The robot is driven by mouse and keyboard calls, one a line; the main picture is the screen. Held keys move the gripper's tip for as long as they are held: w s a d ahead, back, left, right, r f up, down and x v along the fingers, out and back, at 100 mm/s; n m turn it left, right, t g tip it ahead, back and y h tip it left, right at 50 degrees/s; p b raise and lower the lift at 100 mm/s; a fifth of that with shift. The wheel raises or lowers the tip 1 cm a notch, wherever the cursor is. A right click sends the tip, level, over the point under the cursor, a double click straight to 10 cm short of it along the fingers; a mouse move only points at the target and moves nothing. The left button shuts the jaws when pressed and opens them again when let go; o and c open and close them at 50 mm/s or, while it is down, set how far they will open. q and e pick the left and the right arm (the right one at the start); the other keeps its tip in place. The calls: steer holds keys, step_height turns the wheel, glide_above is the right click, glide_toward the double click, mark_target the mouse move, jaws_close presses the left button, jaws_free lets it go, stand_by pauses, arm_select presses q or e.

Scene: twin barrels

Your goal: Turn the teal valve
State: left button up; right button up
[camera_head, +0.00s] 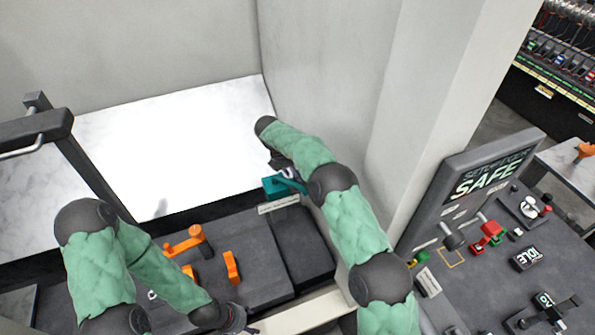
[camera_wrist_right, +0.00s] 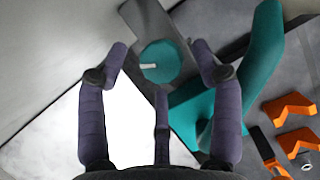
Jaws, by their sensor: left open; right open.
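The teal valve (camera_head: 276,188) sits at the back edge of the dark console, by the grey pillar. In the right wrist view, its teal handle (camera_wrist_right: 256,75) runs to the right of the fingers, and a round teal part (camera_wrist_right: 160,62) shows between the fingertips. My right gripper (camera_head: 285,172) is at the valve, partly hidden by its arm. In its wrist view my right gripper (camera_wrist_right: 158,65) has its fingers spread, with nothing held. Contact with the valve cannot be told. My left gripper (camera_head: 238,319) is low at the bottom edge, partly cut off, and holds nothing visible.
Orange handles (camera_head: 232,268) stand on the dark console (camera_head: 255,245) left of the valve. A white marble panel (camera_head: 190,140) lies behind. The grey pillar (camera_head: 345,90) is close to my right arm. A second console with a SAFE sign (camera_head: 487,175) stands right.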

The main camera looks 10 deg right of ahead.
steer(key=shift+d+f, duration=0.2)
steer(key=shift+f, duration=0.35)
steer(key=shift+a, duration=0.1)
steer(key=c, duration=1.1)
steer(key=shift+n+t, duration=0.5)
steer(key=shift+n, duration=1)
steer(key=shift+r, duration=0.1)
steer(key=o, duration=1.1)
steer(key=shift+d, duration=0.4)
steer(key=shift+a, duration=0.15)
